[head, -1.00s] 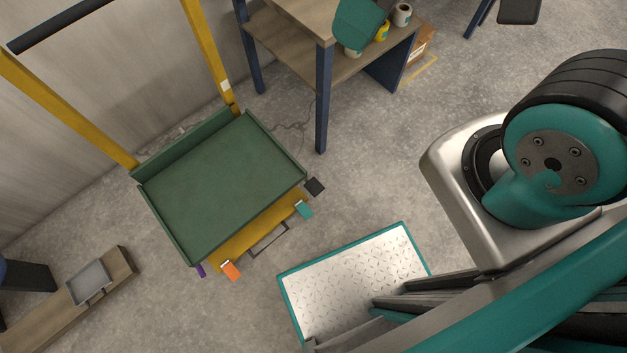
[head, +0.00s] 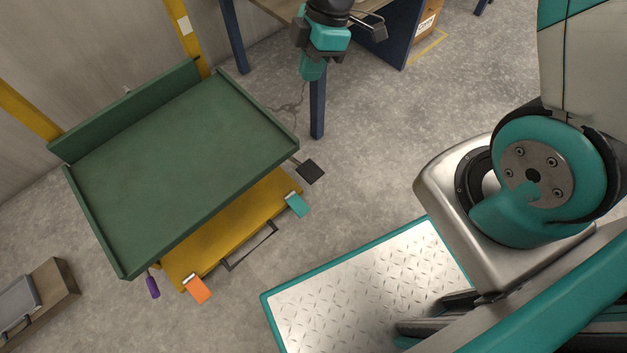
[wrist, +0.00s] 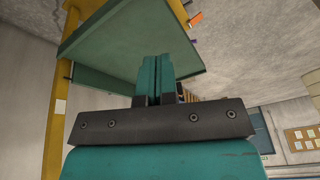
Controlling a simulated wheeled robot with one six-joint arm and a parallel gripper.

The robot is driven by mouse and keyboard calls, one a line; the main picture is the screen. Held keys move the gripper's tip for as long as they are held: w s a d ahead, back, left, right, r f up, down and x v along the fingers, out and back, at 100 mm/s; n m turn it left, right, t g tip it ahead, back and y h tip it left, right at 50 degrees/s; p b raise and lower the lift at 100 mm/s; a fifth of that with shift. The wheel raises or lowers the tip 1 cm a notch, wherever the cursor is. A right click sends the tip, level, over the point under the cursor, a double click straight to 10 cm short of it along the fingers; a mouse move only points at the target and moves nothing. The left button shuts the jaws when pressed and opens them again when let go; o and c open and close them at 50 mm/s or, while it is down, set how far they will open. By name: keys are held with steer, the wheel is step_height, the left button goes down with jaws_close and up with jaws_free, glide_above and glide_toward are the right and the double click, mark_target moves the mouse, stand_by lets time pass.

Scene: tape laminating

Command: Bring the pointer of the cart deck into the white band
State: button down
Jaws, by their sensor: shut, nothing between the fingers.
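The cart has a green deck (head: 180,140) with raised edges, above a yellow base frame (head: 230,228), and a yellow post (head: 185,30) at its back. A small white patch (head: 185,24) shows on the post, and also in the wrist view (wrist: 60,106). I cannot make out a pointer. Along the front are an orange pedal (head: 198,290), a teal pedal (head: 297,205), a black pedal (head: 310,171) and a purple pedal (head: 153,287). My gripper (head: 312,68) is right of the deck, apart from it. Its teal fingers (wrist: 156,78) are shut and empty.
A workbench (head: 318,110) with dark blue legs stands behind my gripper. A cardboard box (head: 426,18) is by it. A wooden board with a grey tray (head: 20,300) lies at the lower left. Grey floor between the cart and the bench is free.

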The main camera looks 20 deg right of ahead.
steer(key=w+d+f+n+b, duration=0.1)
steer(key=f+b, duration=0.3)
steer(key=f, duration=0.7)
steer(key=w+d+f+n+b, duration=0.1)
steer(key=f+b, duration=0.4)
steer(key=f, duration=0.7)
steer(key=shift+d+f+n+h, duration=0.3)
steer(key=shift+d+n, duration=0.55)
steer(key=shift+n, duration=0.35)
steer(key=b, duration=0.8)
glide_toward(311, 171)
steer(key=x, duration=0.5)
steer(key=shift+a+f, duration=0.15)
steer(key=shift+f, duration=0.05)
steer(key=shift+f+b, duration=0.55)
steer(key=shift+f, duration=0.15)
